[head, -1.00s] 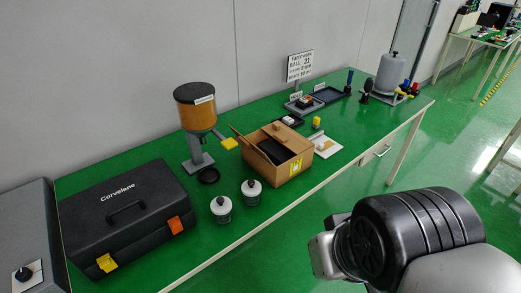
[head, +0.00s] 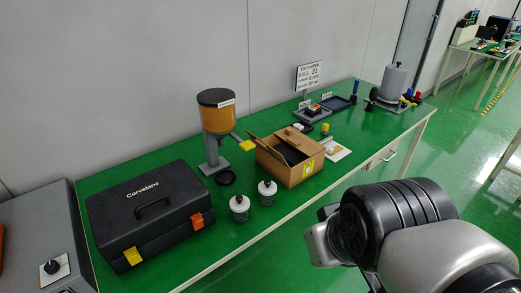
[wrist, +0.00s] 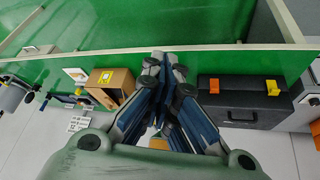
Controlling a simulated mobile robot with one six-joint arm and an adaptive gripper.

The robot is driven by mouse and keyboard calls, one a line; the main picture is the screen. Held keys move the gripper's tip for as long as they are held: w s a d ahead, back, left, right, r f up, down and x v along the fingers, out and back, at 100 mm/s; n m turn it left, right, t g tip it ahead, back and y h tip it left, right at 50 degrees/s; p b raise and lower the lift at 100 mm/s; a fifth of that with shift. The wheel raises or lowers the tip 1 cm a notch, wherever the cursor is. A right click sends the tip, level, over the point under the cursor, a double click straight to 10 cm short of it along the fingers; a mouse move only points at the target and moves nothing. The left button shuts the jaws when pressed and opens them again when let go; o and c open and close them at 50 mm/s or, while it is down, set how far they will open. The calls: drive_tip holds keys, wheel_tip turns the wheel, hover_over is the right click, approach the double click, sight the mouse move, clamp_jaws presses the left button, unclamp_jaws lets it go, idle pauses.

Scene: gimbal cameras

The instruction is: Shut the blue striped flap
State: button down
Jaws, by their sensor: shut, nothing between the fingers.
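A brown cardboard box (head: 287,174) with a yellow label stands on the green bench in the head view. Its top is partly open: one flap (head: 262,147) slants up at its left and dark content shows inside. I cannot make out a blue stripe on any flap. The box also shows in the wrist view (wrist: 122,80), left of my gripper. My gripper (wrist: 163,57) is shut and empty in the wrist view, with its fingertips together, apart from the box. In the head view my arm is at the lower right, and the fingers are not clearly seen.
A black case (head: 150,212) with orange and yellow latches stands left on the bench. An amber hopper (head: 222,118) stands behind two white-lidded jars (head: 239,204). Small trays (head: 335,103) and a grey vessel (head: 393,82) are further right. The floor beside the bench is clear.

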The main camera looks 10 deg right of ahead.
drive_tip(key=w+d+r+n+t+p, duration=0.1)
drive_tip(key=w+r+n+t+p, duration=0.15)
drive_tip(key=w, duration=0.75)
drive_tip(key=w+r+n+t+p, duration=0.1)
drive_tip(key=w+n, duration=0.3)
drive_tip(key=w, duration=0.6)
drive_tip(key=n+t+p, duration=0.3)
drive_tip(key=n+p, duration=0.1)
drive_tip(key=n, duration=0.2)
approach(267, 145)
drive_tip(key=s+d+r, duration=0.2)
drive_tip(key=s+r, duration=0.2)
drive_tip(key=r, duration=0.3)
drive_tip(key=w+a+f+n+t+y+p, duration=0.3)
drive_tip(key=w+f+n+p, duration=0.1)
drive_tip(key=w+f+n, duration=0.35)
drive_tip(key=s+a+f+n+t+y+p, duration=0.35)
drive_tip(key=s+f+n, duration=0.3)
drive_tip(key=f, duration=0.45)
drive_tip(key=w+d+r+b, duration=0.1)
drive_tip(key=w+r, duration=0.2)
drive_tip(key=w, duration=0.7)
drive_tip(key=shift+w+r+m, duration=0.15)
drive_tip(key=shift+w+m, duration=0.15)
drive_tip(key=shift+m, duration=0.05)
